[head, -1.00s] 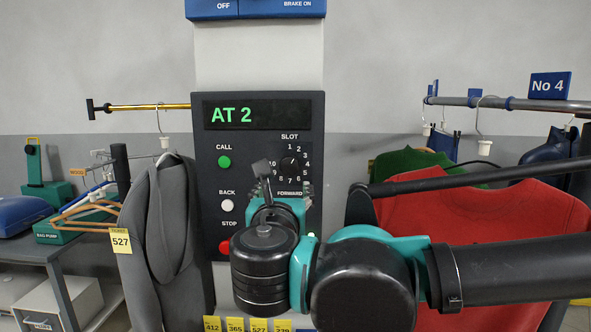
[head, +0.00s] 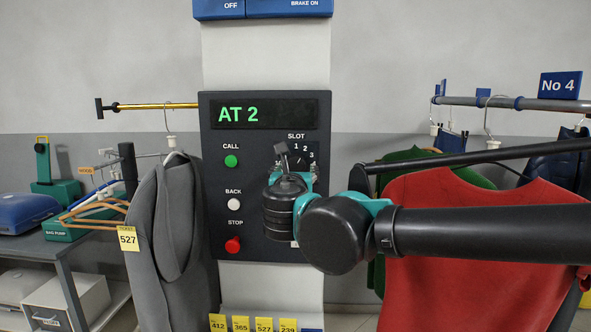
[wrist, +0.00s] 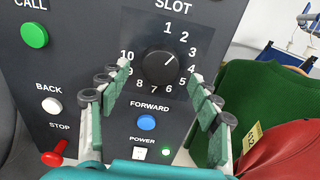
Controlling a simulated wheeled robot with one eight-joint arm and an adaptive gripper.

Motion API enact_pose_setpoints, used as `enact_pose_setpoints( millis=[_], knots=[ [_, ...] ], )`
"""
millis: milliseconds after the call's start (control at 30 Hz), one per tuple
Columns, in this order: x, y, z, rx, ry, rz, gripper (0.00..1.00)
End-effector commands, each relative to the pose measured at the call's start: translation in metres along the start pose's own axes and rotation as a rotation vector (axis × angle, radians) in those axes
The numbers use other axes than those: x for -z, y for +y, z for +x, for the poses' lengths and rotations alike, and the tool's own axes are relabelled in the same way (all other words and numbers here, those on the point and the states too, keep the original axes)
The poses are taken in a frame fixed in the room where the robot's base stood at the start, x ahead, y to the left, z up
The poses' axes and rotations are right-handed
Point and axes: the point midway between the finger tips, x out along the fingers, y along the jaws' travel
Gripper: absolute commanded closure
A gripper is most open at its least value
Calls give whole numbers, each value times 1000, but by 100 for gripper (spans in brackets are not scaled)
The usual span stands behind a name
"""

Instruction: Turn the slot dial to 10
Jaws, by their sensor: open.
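The slot dial (wrist: 160,64) is a round black knob ringed by numbers 1 to 10 on a dark control panel (head: 212,170). Its white mark points up and right, toward 2. The 10 stands to the left of the knob in the wrist view. The green display (head: 262,114) reads AT 2. My gripper (wrist: 159,77) is open, with green-padded fingers left and right of the dial. I cannot tell how far the tips are from the panel. In the head view my gripper (head: 296,172) hides most of the dial.
The panel also has a green CALL button (wrist: 34,35), a white BACK button (wrist: 52,105), a red STOP button (wrist: 54,157) and a blue FORWARD button (wrist: 146,123) just below the dial. A grey coat (head: 165,230) hangs left; a red garment (head: 470,270) hangs right.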

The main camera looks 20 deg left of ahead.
Motion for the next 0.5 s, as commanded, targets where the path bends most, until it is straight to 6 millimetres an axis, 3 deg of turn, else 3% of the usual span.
enact_pose_setpoints(
  millis=[200, 500],
  knots=[
    [0, 0, 18, 0, 0, 0, 37],
    [0, 0, 21, 0, 0, 0, 37]
  ],
)
